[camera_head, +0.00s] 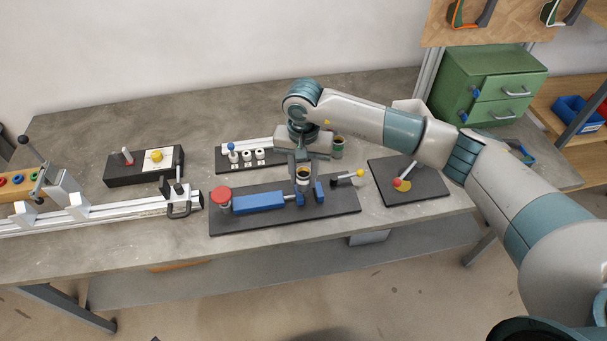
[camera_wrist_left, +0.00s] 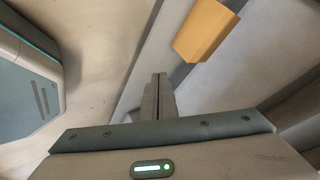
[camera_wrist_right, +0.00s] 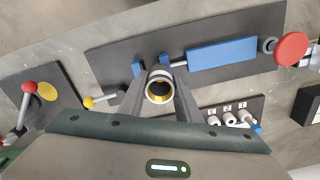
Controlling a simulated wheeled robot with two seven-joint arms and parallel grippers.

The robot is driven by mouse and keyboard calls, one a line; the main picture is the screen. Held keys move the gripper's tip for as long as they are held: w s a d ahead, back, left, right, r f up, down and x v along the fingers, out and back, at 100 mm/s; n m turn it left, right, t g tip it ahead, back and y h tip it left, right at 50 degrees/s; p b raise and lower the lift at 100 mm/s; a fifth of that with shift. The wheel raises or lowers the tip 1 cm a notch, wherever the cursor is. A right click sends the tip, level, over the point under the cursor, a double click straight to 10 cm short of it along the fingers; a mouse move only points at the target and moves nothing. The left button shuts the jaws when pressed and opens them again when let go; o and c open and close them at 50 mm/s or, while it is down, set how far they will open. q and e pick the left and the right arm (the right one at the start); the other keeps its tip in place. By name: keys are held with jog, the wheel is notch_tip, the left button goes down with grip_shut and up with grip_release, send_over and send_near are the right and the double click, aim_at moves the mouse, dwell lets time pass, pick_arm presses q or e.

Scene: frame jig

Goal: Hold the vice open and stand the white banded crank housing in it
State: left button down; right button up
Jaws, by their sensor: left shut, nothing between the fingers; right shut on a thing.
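The white banded crank housing (camera_head: 303,177) is upright in my right gripper (camera_head: 302,168), which is shut on it. It shows a yellowish rim and a dark opening. In the right wrist view the housing (camera_wrist_right: 159,76) covers part of the vice jaws. The vice has a blue body (camera_head: 258,202), a red round knob (camera_head: 221,196) and two blue jaws, one the right jaw (camera_head: 319,192). The housing looks just above or behind the jaws; its exact height is unclear. My left gripper (camera_wrist_left: 158,95) is shut and empty, away from the vice and outside the head view.
A yellow-tipped lever (camera_head: 350,175) sits at the vice plate's right end. A plate with a red-knobbed lever (camera_head: 402,183) is at right, a peg rack (camera_head: 246,153) behind, and a white rail (camera_head: 120,208) at left.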

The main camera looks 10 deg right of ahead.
pick_arm(q)
jog(key=w+d+r+m+h, duration=0.1)
jog(key=d+r+m+h, duration=0.1)
jog(key=r, duration=0.4)
jog(key=w+d+r+m+h, duration=0.1)
jog(key=d+r+m+h, duration=0.15)
jog(key=r, duration=0.45)
jog(key=w+d+r+m+g+h, duration=0.2)
jog(key=d+r+m+g+h, duration=0.35)
jog(key=d+r+m, duration=0.75)
jog(key=w+d+r+m+g+h, duration=0.25)
jog(key=d+r+m+g, duration=0.75)
jog(key=d, duration=0.5)
jog(key=w+a+r+m+t+y, duration=0.1)
jog(key=w+r+m+t+y, duration=0.2)
jog(key=w+y, duration=0.5)
jog(key=w+a+r+m+t+y, duration=0.1)
jog(key=w+r+m+t+y, duration=0.3)
jog(key=w+r+y, duration=0.3)
jog(key=w+m, duration=0.1)
jog(key=w, duration=0.3)
jog(key=shift+w+a+m+y, duration=0.35)
jog(key=shift+w+a, duration=0.05)
jog(key=shift+f, duration=0.1)
jog(key=shift+f, duration=2.9)
